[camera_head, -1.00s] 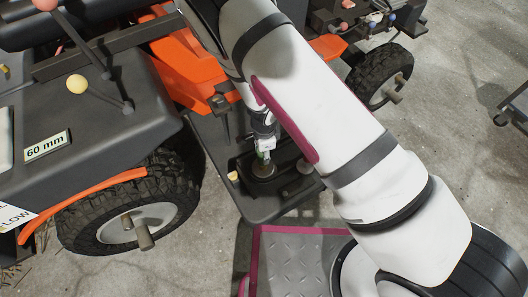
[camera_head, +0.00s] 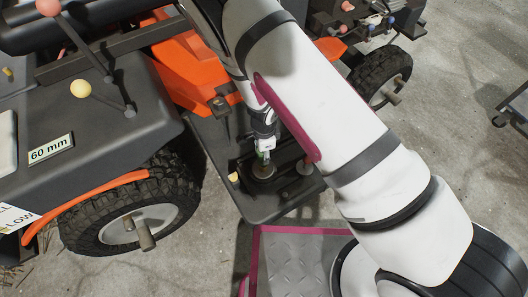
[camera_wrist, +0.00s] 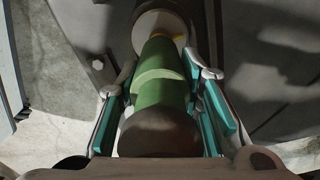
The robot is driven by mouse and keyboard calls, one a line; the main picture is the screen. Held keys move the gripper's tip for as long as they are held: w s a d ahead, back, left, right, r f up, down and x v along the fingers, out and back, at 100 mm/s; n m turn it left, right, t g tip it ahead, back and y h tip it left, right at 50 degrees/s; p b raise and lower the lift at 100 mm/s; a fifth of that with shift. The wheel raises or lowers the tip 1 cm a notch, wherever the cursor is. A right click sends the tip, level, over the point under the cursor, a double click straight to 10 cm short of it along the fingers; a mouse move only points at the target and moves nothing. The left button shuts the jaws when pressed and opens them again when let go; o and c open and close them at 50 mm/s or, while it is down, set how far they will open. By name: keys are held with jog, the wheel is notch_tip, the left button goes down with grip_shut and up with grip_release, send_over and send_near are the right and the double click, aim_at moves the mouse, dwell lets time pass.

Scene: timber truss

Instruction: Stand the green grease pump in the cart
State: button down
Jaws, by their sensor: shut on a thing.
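My gripper (camera_wrist: 163,88) is shut on the green grease pump (camera_wrist: 160,95), with teal finger pads on both sides of it. The pump has a green body, a dark rounded near end and a pale round part at its far end. A grey frame on a caster (camera_head: 514,108), cut off at the right edge, may be the cart.
An orange and black machine with large tyres (camera_head: 130,215) fills the left and back. A "60 mm" label (camera_head: 50,149) and ball-topped levers (camera_head: 81,89) are on it. A small grey peg (camera_head: 305,167) stands right of the fitting.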

jog(key=c, duration=2)
grip_release()
grip_shut()
jog(key=shift+r, duration=0.1)
jog(key=shift+r+p, duration=1.4)
jog(key=shift+r, duration=0.1)
